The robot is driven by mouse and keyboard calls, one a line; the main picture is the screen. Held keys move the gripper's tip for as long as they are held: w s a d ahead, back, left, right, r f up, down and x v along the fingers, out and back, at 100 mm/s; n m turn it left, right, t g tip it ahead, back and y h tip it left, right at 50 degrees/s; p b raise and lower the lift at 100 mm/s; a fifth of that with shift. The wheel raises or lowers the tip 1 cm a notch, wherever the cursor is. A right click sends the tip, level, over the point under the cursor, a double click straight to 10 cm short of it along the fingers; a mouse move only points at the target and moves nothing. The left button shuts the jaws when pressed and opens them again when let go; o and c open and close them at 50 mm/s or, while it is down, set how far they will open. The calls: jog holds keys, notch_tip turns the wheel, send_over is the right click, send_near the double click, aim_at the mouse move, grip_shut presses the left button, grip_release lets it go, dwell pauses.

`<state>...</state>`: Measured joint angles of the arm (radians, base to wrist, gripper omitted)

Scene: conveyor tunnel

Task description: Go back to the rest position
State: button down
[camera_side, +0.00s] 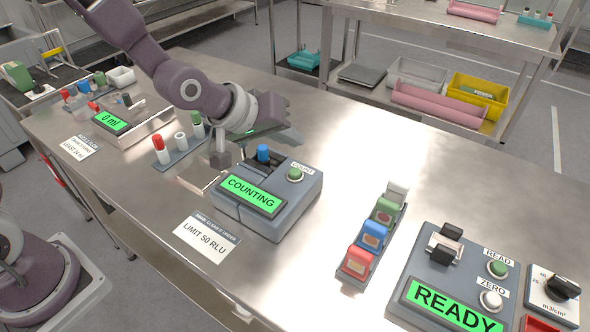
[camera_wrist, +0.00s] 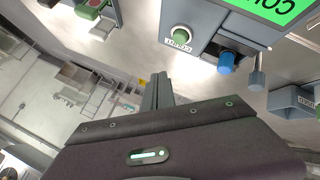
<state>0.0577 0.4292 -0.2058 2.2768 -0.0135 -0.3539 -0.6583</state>
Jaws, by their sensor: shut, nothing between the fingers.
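The counter's green display reads COUNTING. A blue-capped tube (camera_side: 263,153) stands in the counter's well, and its cap also shows in the wrist view (camera_wrist: 226,62). The green COUNT button (camera_side: 294,174) is on the counter's right side; it also shows in the wrist view (camera_wrist: 181,32). The fingers are apart from the button and the blue cap.
A rack of capped tubes (camera_side: 180,148) stands left of my gripper, with a 0 ml device (camera_side: 122,123) farther left. A row of coloured blocks (camera_side: 373,235) and a READY device (camera_side: 450,285) are at right. The bench's back middle is clear.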

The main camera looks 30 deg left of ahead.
dwell(0.4)
jog(key=s+a+r+m+y, duration=0.1)
jog(key=s+a+r+m, duration=0.1)
jog(key=s+a+r, duration=0.4)
jog(key=s+a+r+m+g+y, duration=0.1)
jog(key=s+a+r, duration=0.1)
jog(key=s, duration=0.9)
jog(key=s+a+r+m+g, duration=0.2)
jog(key=s+a+r, duration=0.1)
jog(key=s, duration=0.9)
jog(key=shift+a+y, duration=0.3)
jog(key=shift+y, duration=0.1)
jog(key=shift+w+r, duration=0.1)
jog(key=shift+r, duration=0.05)
